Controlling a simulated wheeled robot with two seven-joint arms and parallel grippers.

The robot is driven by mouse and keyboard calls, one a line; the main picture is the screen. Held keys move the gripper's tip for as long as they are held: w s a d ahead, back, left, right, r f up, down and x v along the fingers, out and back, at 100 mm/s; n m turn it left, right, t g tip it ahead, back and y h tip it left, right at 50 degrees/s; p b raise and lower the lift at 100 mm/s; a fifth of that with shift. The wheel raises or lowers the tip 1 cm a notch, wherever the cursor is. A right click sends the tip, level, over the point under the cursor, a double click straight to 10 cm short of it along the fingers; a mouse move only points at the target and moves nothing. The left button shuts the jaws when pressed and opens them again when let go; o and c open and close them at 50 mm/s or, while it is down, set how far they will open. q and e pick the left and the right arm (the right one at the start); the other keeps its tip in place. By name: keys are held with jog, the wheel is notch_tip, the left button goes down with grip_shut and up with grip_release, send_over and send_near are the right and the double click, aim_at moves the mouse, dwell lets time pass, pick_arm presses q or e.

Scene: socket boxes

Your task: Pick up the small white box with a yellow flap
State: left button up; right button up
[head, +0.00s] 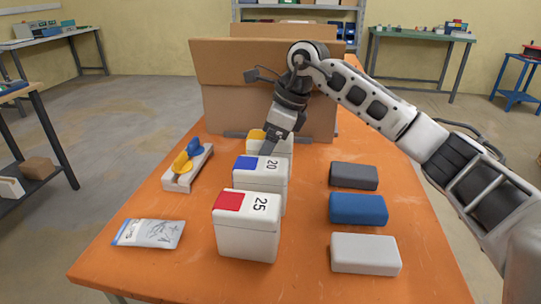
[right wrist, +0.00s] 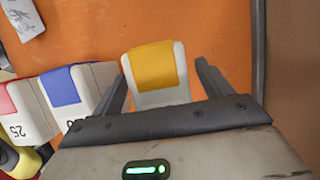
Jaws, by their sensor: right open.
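The small white box with a yellow flap (head: 257,134) stands on the orange table as the farthest of three white boxes in a row, partly hidden by my right gripper (head: 270,147). In the right wrist view, the box with the yellow flap (right wrist: 154,66) lies between the two dark fingers of my right gripper (right wrist: 161,78). The fingers are open, with a gap showing on the right side of the box. My left gripper is not in view.
White boxes with a blue flap (head: 261,163) and a red flap (head: 229,201) stand nearer. A large cardboard box (head: 222,110) is behind. A tool holder (head: 187,175) and packet (head: 149,233) lie left; grey (head: 353,176), blue (head: 358,209) and white (head: 365,254) blocks lie right.

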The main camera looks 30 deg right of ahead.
jog(key=shift+f, duration=0.2)
dwell(0.6)
jog(key=shift+c, duration=0.4)
jog(key=c, duration=1)
jog(key=shift+c, duration=1.4)
jog(key=shift+r, duration=0.1)
